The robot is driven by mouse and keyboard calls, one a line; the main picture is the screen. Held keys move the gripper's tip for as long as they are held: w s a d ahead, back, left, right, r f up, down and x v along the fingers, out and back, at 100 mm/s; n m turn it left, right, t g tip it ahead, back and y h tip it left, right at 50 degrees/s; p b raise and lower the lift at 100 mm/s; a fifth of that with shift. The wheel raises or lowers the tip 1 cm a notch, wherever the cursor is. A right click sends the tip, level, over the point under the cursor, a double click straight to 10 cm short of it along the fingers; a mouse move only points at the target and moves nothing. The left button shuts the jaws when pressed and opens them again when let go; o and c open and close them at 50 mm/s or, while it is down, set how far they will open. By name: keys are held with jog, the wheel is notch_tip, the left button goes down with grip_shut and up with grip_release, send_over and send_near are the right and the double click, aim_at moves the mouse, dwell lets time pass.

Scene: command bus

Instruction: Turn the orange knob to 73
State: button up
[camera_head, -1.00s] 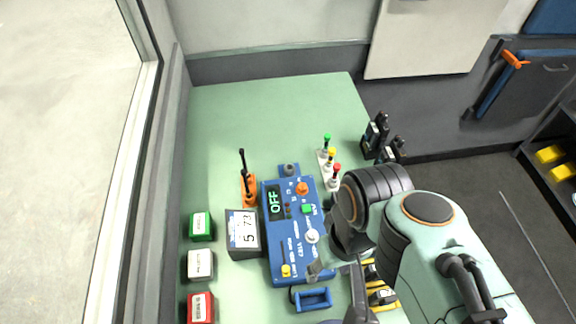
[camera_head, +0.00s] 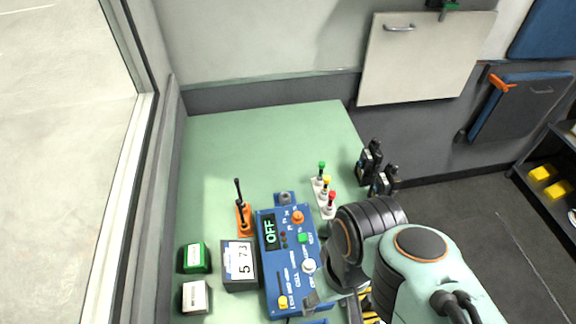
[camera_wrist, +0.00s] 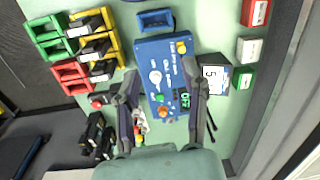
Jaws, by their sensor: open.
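The blue control panel (camera_head: 275,280) lies on the green table, and its display (camera_head: 270,232) reads OFF. The orange knob (camera_head: 298,217) is at the panel's far right; in the wrist view the orange knob (camera_wrist: 163,112) shows between my fingers, nearer the palm than the tips. My gripper (camera_wrist: 160,70) is open and empty over the panel, its fingers on either side. In the head view, my arm partly hides the gripper, with a fingertip showing by the panel's near right edge. A white knob (camera_head: 309,265) and a green button (camera_head: 302,238) sit nearer than the orange knob.
A small display box (camera_head: 239,283) reading "5 73" stands left of the panel, beside an orange-based radio (camera_head: 243,220). Green (camera_head: 195,258) and white (camera_head: 195,297) boxes stand at left. Three coloured-top sticks (camera_head: 327,191) stand right of the panel. The far table is clear.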

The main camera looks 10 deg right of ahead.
jog(key=w+r+n+t, duration=0.3)
jog(key=w+r+n, duration=0.15)
jog(key=w, duration=0.75)
jog(key=n+g, duration=0.1)
jog(key=n, duration=0.2)
send_over(298, 214)
jog(key=w, duration=0.1)
notch_tip(298, 214, down, 10)
jog(key=shift+g+h, duration=0.4)
jog(key=shift+g, duration=0.5)
jog(key=f, duration=0.9)
jog(key=s+f, duration=0.1)
jog(key=f, duration=0.4)
jog(key=shift+f, duration=0.1)
grip_shut()
